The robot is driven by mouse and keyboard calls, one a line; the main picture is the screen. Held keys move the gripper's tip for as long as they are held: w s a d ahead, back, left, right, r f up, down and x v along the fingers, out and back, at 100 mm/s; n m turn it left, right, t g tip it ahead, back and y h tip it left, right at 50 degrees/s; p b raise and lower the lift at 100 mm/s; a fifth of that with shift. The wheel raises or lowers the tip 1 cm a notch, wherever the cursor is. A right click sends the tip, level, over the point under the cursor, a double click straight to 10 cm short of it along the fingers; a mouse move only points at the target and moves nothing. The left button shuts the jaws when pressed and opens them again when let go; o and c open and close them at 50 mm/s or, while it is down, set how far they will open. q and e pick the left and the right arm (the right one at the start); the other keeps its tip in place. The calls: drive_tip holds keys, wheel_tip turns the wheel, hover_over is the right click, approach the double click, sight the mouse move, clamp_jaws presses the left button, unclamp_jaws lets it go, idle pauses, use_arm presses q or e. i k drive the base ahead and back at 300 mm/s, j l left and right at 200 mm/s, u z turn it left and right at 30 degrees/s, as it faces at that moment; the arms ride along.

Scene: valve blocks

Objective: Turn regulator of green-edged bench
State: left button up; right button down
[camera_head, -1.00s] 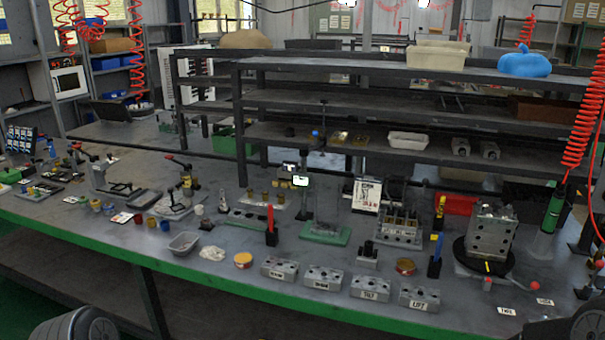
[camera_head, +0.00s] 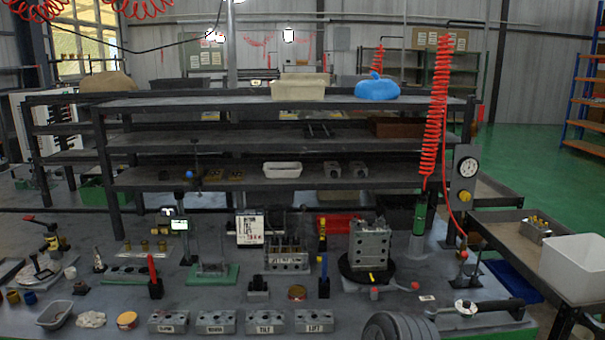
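The green-edged bench (camera_head: 344,287) fills the lower part of the head view. The regulator, a grey panel with a round white gauge (camera_head: 469,167) and a yellow knob (camera_head: 465,196), is mounted at the bench's right end, beside the red coiled hose. Its front faces me and is unobstructed. The knob's exact angle is too small to tell. Neither gripper can be made out in the head view. A dark, ribbed round part of my arm shows at the bottom edge, right of centre.
Metal blocks (camera_head: 265,321) line the bench front. A block on a black turntable (camera_head: 353,275) stands left of the regulator. A red coiled hose (camera_head: 436,105) hangs beside it. A side table with a white bin (camera_head: 574,264) is at right. Green floor is open beyond.

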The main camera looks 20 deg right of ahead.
sight(464, 195)
drive_tip(key=z, duration=1.6)
drive_tip(key=i+l+u, duration=0.2)
drive_tip(key=l, duration=0.25)
drive_tip(key=i+l+u, duration=0.2)
drive_tip(key=l, duration=0.25)
drive_tip(key=l+u, duration=0.25)
drive_tip(key=l, duration=0.2)
drive_tip(key=i+l+u, duration=0.2)
drive_tip(key=l, duration=0.3)
drive_tip(key=k, duration=0.1)
